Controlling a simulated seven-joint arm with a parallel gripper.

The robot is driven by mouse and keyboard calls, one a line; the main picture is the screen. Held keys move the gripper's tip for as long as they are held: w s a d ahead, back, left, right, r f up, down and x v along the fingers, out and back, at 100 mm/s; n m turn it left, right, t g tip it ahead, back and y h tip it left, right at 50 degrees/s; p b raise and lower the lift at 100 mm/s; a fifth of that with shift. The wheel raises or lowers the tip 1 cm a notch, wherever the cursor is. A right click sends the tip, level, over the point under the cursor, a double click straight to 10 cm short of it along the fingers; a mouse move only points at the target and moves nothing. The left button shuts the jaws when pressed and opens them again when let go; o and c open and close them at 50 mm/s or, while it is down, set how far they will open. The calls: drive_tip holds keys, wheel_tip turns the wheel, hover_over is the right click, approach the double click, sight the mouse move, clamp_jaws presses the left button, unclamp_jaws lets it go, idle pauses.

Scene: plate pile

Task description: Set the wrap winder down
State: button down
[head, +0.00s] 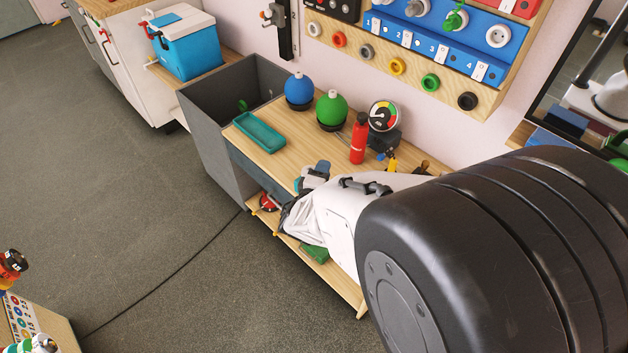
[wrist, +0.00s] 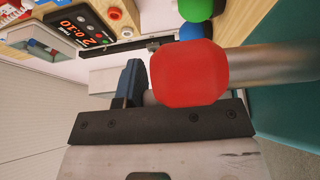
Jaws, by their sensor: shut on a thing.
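The wrap winder (wrist: 188,73) appears as a thick red, blunt-edged end with a grey metallic cylinder running off to the right in the wrist view. It fills the space in front of my gripper (wrist: 150,78). One dark blue finger stands at its left side; the other finger is hidden behind the red part. I take my gripper as shut on the winder. In the head view my gripper (head: 314,176) is above the front part of the wooden bench (head: 276,152). The winder cannot be made out clearly there, and whether it touches the bench cannot be told.
A teal tray (head: 258,132), blue ball (head: 298,88), green ball (head: 332,108), red bottle (head: 359,140) and round gauge (head: 383,115) stand on the bench. A grey bin (head: 215,130) adjoins its left end. Bare wood shows between tray and gripper.

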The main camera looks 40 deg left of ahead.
drive_tip(key=shift+s+d+f, duration=0.2)
drive_tip(key=shift+d+f, duration=0.2)
drive_tip(key=shift+d, duration=0.15)
drive_tip(key=shift+s+d+f, duration=0.15)
drive_tip(key=shift+d+f, duration=0.25)
drive_tip(key=shift+d, duration=0.1)
drive_tip(key=shift+a, duration=0.1)
drive_tip(key=w+a+f, duration=0.1)
drive_tip(key=w+a, duration=0.8)
drive_tip(key=a, duration=0.4)
drive_tip(key=shift+f, duration=0.25)
drive_tip(key=shift+f, duration=1.9)
drive_tip(key=c, duration=0.8)
unclamp_jaws()
drive_tip(key=v, duration=1.2)
